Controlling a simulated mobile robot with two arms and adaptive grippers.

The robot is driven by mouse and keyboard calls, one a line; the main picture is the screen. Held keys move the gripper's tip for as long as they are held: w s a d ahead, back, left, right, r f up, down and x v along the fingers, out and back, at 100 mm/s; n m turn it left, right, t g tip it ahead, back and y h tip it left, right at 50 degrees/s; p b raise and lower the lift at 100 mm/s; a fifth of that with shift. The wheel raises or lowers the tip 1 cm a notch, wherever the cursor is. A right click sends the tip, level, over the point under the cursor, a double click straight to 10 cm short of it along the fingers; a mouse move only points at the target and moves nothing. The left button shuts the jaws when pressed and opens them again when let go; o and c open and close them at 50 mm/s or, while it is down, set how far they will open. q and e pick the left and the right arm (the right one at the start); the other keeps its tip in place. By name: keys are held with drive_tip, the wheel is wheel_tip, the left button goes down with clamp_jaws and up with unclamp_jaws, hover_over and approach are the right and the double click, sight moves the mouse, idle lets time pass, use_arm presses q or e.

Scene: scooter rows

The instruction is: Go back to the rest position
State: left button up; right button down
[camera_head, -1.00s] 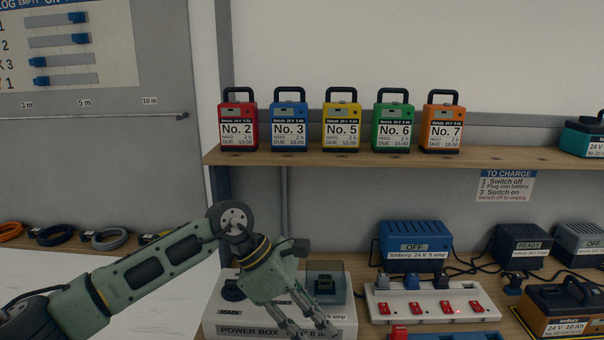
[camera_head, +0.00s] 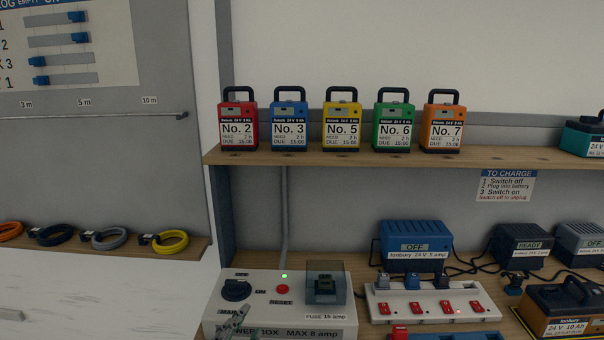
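Only a small tip of my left gripper (camera_head: 236,322) shows, at the bottom edge in front of the power box (camera_head: 279,311). Its fingers are too cut off to tell whether they are open or shut. The power box has a black main knob, a red button, a lit green lamp and a fuse under a clear cover. My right gripper is out of view.
A wooden shelf (camera_head: 390,157) holds several numbered batteries, including the red No. 2 (camera_head: 238,120). Below stand a blue charger (camera_head: 415,246), a power strip (camera_head: 430,303) with red switches and an orange-brown battery (camera_head: 561,306). Coiled cables lie at left (camera_head: 172,242).

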use_arm(q)
drive_tip(key=s+a+f+n+g+y, duration=0.2)
drive_tip(key=s+a+f+n+g, duration=0.35)
drive_tip(key=s+f, duration=0.75)
drive_tip(key=s+a+f+n+g, duration=0.1)
drive_tip(key=s+a+f+g, duration=0.15)
drive_tip(key=s, duration=0.45)
drive_tip(key=s+a+f+n+g, duration=0.1)
drive_tip(key=s+f+g, duration=0.3)
drive_tip(key=s, duration=0.4)
wheel_tip(320, 180, down, 26)
drive_tip(key=s+g, duration=0.2)
drive_tip(key=s+a+f+g, duration=0.1)
drive_tip(key=s+a+f, duration=0.2)
drive_tip(key=s+f, duration=1.3)
drive_tip(key=shift+s+f, duration=0.3)
drive_tip(key=shift+f, duration=0.05)
